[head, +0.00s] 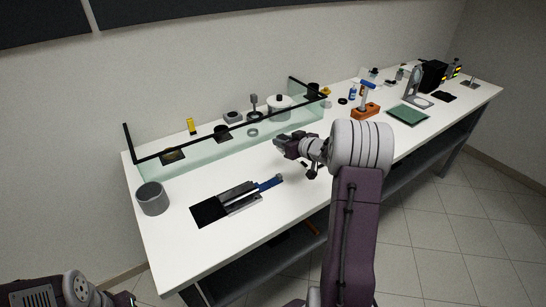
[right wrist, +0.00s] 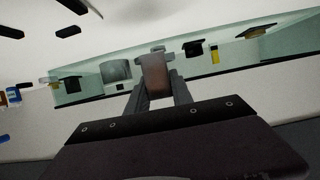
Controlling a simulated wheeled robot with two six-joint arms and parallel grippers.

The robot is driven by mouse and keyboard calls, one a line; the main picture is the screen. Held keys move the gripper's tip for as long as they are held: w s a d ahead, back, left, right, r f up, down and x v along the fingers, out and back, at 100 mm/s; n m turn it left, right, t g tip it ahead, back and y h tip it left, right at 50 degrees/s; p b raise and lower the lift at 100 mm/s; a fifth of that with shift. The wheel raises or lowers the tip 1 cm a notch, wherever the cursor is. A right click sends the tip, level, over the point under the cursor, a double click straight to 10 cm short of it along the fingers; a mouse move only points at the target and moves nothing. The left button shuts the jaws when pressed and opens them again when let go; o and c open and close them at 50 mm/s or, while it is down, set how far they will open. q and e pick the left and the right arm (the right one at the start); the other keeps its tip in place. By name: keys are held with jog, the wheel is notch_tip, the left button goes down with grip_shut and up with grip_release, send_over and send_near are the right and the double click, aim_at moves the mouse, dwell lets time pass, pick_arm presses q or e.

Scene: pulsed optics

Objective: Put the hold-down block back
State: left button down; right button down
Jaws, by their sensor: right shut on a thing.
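My right gripper (head: 279,146) is over the middle of the white table, just in front of the clear-walled enclosure. It is shut on a small reddish-brown block, seemingly the hold-down block, which shows between the fingers in the right wrist view (right wrist: 155,75). The gripper hides most of the block in the head view. A flat black and grey fixture with a blue handle (head: 270,183) lies on the table front left of the gripper. Part of my left arm shows at the lower left, but its gripper does not.
A grey cup (head: 152,198) stands at the left. An orange stand (head: 365,111) and a green mat (head: 408,115) are at the right.

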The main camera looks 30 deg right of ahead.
jog(key=w, duration=0.1)
jog(key=w+a+f, duration=0.1)
jog(key=w+f, duration=0.1)
jog(key=w, duration=0.1)
jog(key=shift+a+f, duration=0.2)
jog(key=shift+a, duration=0.15)
notch_tip(320, 180, down, 4)
jog(key=shift+s+f+b, duration=0.1)
jog(key=shift+s+b, duration=0.05)
jog(key=shift+b, duration=1)
jog(key=c, duration=1.1)
grip_release()
